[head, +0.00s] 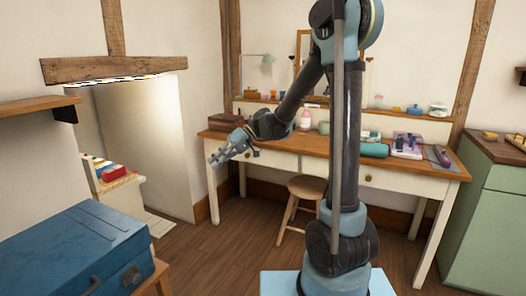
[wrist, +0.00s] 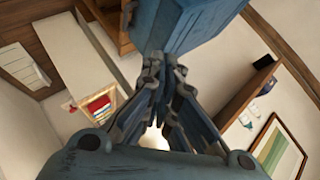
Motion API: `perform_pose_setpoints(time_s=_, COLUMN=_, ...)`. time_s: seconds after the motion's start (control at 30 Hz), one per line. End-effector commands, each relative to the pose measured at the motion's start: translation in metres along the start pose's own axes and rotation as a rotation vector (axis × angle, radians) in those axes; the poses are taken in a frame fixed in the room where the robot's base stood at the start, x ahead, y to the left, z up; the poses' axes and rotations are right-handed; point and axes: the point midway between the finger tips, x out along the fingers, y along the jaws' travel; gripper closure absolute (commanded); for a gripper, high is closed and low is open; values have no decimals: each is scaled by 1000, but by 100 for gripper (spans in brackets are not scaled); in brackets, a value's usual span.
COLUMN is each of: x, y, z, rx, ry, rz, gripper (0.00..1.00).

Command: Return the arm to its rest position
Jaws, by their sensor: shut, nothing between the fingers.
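My gripper (head: 215,158) is at the end of my raised arm, to the left of my column in the head view. It hangs in the air in front of the left end of the wooden desk (head: 283,146). In the wrist view my gripper (wrist: 155,130) has its fingers together with nothing held between them. My arm bends down and to the left from the top of my column. The gripper touches nothing that I can see.
A blue trunk (head: 70,255) stands at the lower left, and it also shows in the wrist view (wrist: 195,22). A wooden stool (head: 300,205) is by the desk. A green cabinet (head: 490,220) is at the right. The floor (head: 225,250) between trunk and desk is clear.

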Motion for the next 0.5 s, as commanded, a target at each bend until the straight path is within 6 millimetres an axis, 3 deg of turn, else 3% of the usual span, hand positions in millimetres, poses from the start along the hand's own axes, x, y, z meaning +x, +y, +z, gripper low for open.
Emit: perform_pose_setpoints(time_s=0.5, x=-74, y=-2, z=112, rx=256, ry=-3, rz=355, gripper=100)
